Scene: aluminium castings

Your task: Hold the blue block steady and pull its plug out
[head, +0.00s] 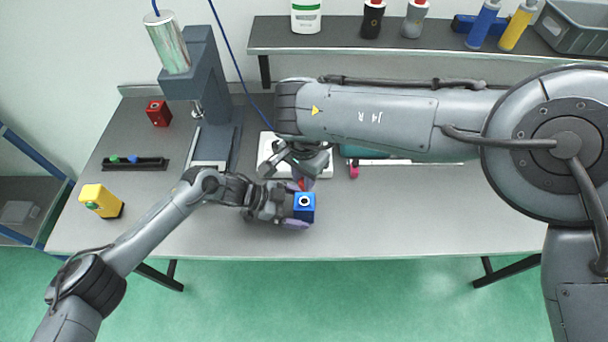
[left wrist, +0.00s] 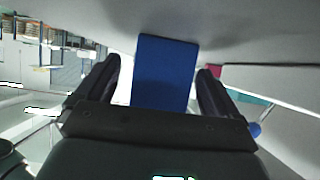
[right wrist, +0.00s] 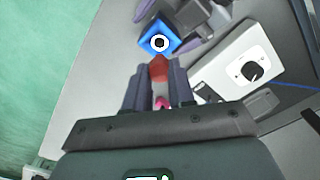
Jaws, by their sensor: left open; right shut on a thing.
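The blue block (head: 311,214) stands on the table near its front edge, with a white ring around a dark centre on its top face. My left gripper (head: 297,208) is open around the block; the left wrist view shows the block (left wrist: 167,75) between the fingers (left wrist: 158,88), with gaps on both sides. My right gripper (right wrist: 157,86) is shut on a red plug (right wrist: 159,68), just behind the block in the head view. The plug appears apart from the ringed hole. In the right wrist view, the block (right wrist: 154,31) lies just beyond the plug.
A white box with a dark round fitting (right wrist: 238,66) is close to my right gripper. A grey press (head: 203,85), a red block (head: 158,113), a black rack (head: 120,166) and a yellow block (head: 99,198) are at left. The table's front right (head: 430,215) is clear.

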